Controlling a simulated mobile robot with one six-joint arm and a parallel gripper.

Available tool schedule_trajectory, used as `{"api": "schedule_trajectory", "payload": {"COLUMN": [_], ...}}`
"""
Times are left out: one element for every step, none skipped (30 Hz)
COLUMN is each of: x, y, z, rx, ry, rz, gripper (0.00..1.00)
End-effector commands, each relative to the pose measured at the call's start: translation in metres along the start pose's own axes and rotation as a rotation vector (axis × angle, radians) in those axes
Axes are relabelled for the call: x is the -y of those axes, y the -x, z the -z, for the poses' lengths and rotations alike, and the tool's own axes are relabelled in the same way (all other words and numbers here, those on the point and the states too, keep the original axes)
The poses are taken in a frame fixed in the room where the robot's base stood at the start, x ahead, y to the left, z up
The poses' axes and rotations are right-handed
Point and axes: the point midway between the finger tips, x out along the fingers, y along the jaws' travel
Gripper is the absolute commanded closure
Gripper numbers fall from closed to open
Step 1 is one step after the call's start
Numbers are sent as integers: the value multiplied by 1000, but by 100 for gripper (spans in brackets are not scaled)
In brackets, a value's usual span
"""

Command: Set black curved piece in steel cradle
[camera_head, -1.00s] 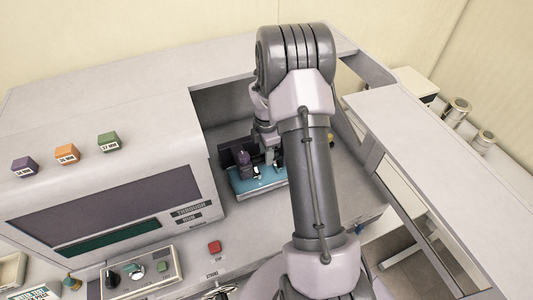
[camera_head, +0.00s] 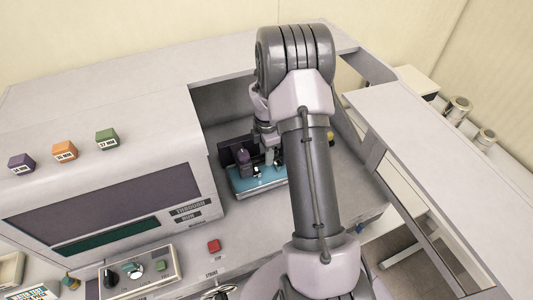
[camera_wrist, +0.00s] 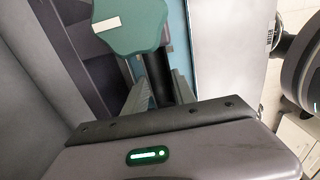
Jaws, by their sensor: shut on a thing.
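My gripper (camera_wrist: 163,92) is in the lower middle of the wrist view, its two grey fingers shut on a dark piece (camera_wrist: 158,72), which looks like the black curved piece. Most of that piece is hidden by the fingers and a green lobed knob (camera_wrist: 130,25) with a white label. In the head view my gripper is down in the machine's open bay, over a teal base (camera_head: 258,182), and its fingers are too small to make out. A purple block (camera_head: 243,157) stands on that base. I cannot pick out the steel cradle for sure in either view.
A control box (camera_head: 140,275) with knobs and a red button (camera_head: 214,246) stand in front. Coloured blocks (camera_head: 65,150) sit on the machine housing. A pale bench (camera_head: 430,150) lies to the right.

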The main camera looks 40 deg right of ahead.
Motion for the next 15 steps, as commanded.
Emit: {"api": "schedule_trajectory", "payload": {"x": [0,0,0,0,0,0,0,0,0,0,0,0,0,0,0], "y": [-2,-3,-4,-5,-6,-6,-7,-8,-9,-10,-10,-12,-12,-13,-14], "z": [0,0,0,0,0,0,0,0,0,0,0,0,0,0,0], "rx": [0,0,0,0,0,0,0,0,0,0,0,0,0,0,0], "ry": [0,0,0,0,0,0,0,0,0,0,0,0,0,0,0], "rz": [0,0,0,0,0,0,0,0,0,0,0,0,0,0,0], "gripper": [100,100,100,100,100,100,100,100,100,100,100,100,100,100,100]}}
